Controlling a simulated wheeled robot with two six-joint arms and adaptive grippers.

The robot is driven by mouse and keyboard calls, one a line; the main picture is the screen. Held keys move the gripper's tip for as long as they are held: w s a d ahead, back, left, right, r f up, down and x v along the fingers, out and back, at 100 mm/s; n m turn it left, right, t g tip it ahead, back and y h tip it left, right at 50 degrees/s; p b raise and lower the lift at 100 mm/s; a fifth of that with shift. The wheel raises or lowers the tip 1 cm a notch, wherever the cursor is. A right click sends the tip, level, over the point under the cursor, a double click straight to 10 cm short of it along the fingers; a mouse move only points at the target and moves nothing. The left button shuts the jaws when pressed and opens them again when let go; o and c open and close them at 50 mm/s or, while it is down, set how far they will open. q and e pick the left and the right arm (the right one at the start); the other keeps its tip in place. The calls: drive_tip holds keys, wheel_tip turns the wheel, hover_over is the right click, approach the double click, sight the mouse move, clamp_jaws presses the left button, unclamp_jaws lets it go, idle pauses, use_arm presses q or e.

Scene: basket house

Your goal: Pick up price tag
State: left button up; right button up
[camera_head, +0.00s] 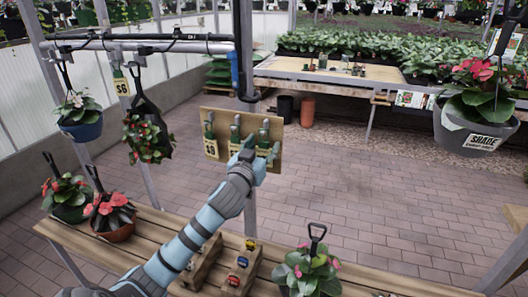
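A wooden board (221,121) hangs at the middle, with several green and yellow price tags on hooks. The left price tag (210,146) shows clearly. The right price tag (264,138) is partly hidden by my gripper, and the lower part of the middle price tag (235,131) is also hidden. My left gripper (257,150) is in front of the board's right half, close to the middle and right tags. Its fingers are small and overlap the tags, so I cannot tell whether it is open, shut or touching one. My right gripper is not in view.
Another price tag (122,83) hangs from the metal rail (140,46) among hanging potted plants. A wooden slatted bench (165,222) below holds potted plants and a wooden block holder (238,268). A large hanging pot (472,133) is at right. The brick floor behind is open.

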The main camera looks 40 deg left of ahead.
use_arm(q)
drive_tip(key=c, duration=0.6)
drive_tip(key=shift+c, duration=0.2)
